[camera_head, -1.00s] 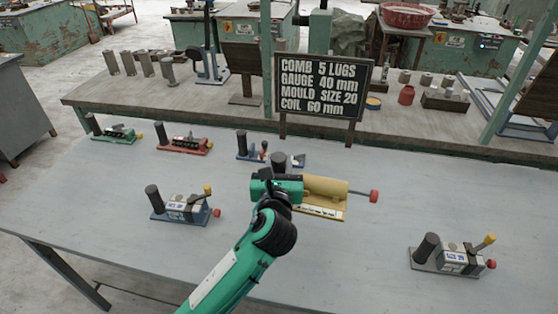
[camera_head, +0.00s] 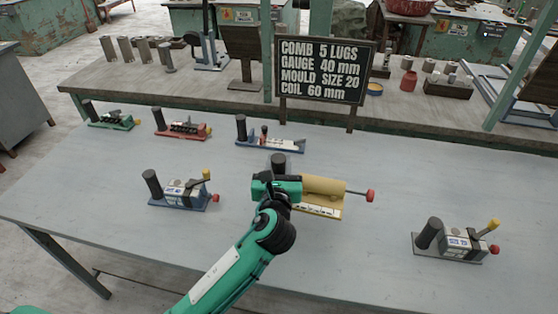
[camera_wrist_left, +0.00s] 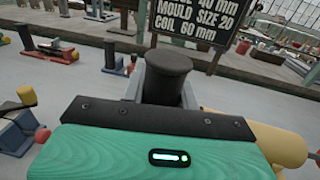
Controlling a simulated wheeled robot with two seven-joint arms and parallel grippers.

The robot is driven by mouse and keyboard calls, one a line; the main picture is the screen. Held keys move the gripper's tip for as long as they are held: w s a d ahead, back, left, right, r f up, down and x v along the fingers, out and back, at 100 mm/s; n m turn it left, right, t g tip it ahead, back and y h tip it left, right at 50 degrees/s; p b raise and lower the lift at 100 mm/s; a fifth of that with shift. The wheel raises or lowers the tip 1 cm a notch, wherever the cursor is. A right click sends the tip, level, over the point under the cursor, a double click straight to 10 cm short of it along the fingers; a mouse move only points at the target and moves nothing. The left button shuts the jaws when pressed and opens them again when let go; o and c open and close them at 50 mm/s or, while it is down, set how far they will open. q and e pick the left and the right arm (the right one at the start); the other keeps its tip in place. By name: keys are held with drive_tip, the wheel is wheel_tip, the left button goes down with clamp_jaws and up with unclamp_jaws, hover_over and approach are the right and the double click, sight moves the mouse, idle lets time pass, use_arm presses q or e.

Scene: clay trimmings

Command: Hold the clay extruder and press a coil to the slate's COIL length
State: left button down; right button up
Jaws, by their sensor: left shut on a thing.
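The clay extruder (camera_head: 323,188) has a yellow barrel on a base with a pale scale strip and a red knob (camera_head: 370,195) at its right end. My left gripper (camera_head: 280,175) is shut on its black upright handle. In the left wrist view the handle's top (camera_wrist_left: 168,70) stands between the fingers, and the yellow barrel (camera_wrist_left: 278,143) shows at the right. I cannot tell whether the base touches the table. No coil is distinguishable. The slate (camera_head: 322,70) stands behind and reads COIL 60 mm. My right gripper is out of view.
On the grey table (camera_head: 345,265) stand a blue-based tool (camera_head: 180,192) at left, a grey-based tool (camera_head: 456,242) at right, and green (camera_head: 110,118), red (camera_head: 183,130) and blue (camera_head: 270,140) tools at the back. The front middle is free.

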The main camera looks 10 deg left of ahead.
use_arm(q)
drive_tip(key=shift+f+b, duration=0.3)
drive_tip(key=shift+f, duration=0.5)
drive_tip(key=shift+f+b, duration=0.45)
drive_tip(key=shift+f, duration=0.95)
drive_tip(key=shift+f+b, duration=0.5)
drive_tip(key=shift+f, duration=0.55)
drive_tip(key=shift+f+b, duration=0.5)
drive_tip(key=shift+f, duration=0.4)
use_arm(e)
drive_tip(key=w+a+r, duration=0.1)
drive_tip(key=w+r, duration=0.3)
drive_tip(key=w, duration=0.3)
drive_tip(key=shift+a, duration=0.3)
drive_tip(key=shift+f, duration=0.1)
